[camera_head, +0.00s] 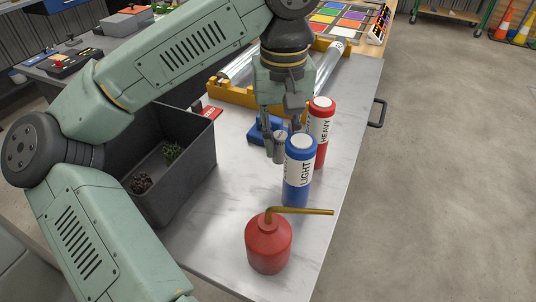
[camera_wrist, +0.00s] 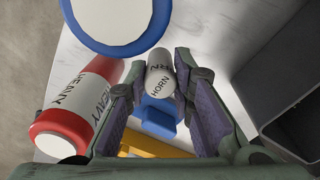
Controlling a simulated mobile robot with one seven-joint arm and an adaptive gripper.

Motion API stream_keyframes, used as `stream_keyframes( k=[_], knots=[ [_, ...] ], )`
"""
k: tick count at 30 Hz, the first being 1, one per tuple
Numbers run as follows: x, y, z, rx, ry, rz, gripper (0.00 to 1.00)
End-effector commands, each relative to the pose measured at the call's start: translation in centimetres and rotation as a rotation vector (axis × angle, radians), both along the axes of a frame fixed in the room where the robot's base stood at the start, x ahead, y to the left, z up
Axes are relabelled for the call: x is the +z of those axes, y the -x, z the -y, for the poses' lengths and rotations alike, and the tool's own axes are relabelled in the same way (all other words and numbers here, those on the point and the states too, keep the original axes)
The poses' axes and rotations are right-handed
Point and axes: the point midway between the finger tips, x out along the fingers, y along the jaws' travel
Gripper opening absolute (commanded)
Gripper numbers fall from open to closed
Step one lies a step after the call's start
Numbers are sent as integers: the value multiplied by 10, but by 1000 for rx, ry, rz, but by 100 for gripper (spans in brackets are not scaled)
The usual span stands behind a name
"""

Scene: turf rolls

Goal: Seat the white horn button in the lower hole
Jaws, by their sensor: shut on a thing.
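The white horn button (camera_wrist: 160,76) is a pale grey-white cylinder with "HORN" on its end face. My gripper (camera_wrist: 160,62) is shut on it, with one finger on each side. In the head view my gripper (camera_head: 280,134) holds the button (camera_head: 279,149) just behind the blue LIGHT cylinder. A blue block (camera_head: 264,131) lies on the table behind and left of the button. The block also shows in the wrist view (camera_wrist: 158,120), partly hidden by the button and fingers. I cannot make out the lower hole in either view.
The blue LIGHT cylinder (camera_head: 298,178) and the red HEAVY cylinder (camera_head: 321,133) stand close to my gripper. A red oil can (camera_head: 268,245) stands at the table's front. A grey bin (camera_head: 190,185) is left, and a yellow frame with rollers (camera_head: 232,94) is behind.

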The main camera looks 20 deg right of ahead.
Motion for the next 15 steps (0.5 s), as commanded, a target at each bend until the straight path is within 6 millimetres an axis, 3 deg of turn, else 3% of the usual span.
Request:
stream_keyframes(
  k=[15],
  knots=[
    [-48,0,0,3,0,1,0]
  ],
)
